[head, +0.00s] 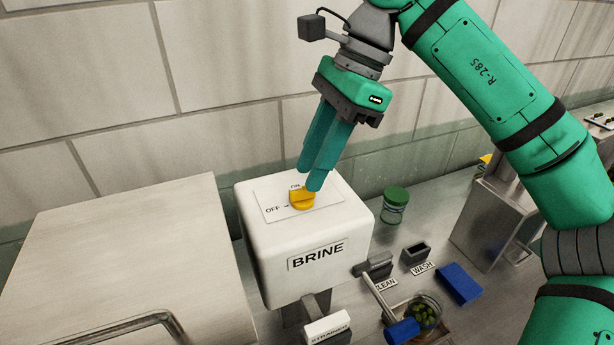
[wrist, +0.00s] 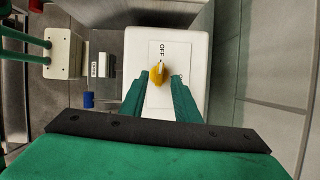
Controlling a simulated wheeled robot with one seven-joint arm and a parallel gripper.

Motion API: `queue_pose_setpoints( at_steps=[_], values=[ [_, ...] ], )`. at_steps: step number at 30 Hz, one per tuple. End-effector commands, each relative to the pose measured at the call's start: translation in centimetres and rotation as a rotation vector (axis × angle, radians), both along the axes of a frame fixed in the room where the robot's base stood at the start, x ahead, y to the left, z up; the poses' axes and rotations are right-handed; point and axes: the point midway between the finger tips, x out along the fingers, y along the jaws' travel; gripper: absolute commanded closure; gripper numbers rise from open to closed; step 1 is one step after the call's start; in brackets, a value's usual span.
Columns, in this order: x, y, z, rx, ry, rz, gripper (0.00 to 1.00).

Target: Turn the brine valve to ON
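The brine valve is a yellow knob (head: 301,201) on a label plate on top of a white box marked BRINE (head: 270,245). In the wrist view the knob (wrist: 157,74) has its pointer toward the OFF mark. The second mark is partly hidden by a finger. My gripper (head: 309,178) is at the knob, pointing down at a slant. In the wrist view my gripper (wrist: 160,75) is open, with one finger on each side of the knob. I cannot tell whether either finger touches it.
A metal cover (head: 110,260) stands left of the box. A green-lidded jar (head: 396,206), a blue block (head: 459,283), an open jar of olives (head: 426,310) and a STRAINER handle (head: 328,328) are to the right and front. A tiled wall (head: 200,120) is behind.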

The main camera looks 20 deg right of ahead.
Motion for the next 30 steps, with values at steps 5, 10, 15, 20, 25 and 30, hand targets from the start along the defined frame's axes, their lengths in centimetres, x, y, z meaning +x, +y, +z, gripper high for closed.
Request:
queue_pose_setpoints(
  at_steps=[5, 10, 15, 20, 25, 30],
  values=[
    [0.0, 0.8, -2.0, 0.001, 0.001, -0.002, 0.71],
    [0.0, 1.0, -2.8, 0.000, 0.000, -0.003, 0.71],
    [0.0, 1.1, -2.8, 0.000, 0.000, -0.003, 0.71],
    [0.0, 1.1, -2.8, 0.000, 0.000, -0.003, 0.85],
    [0.0, 1.1, -2.8, 0.000, 0.000, -0.003, 1.00],
    [0.0, 1.1, -2.8, 0.000, -0.001, -0.011, 1.00]
  ],
)
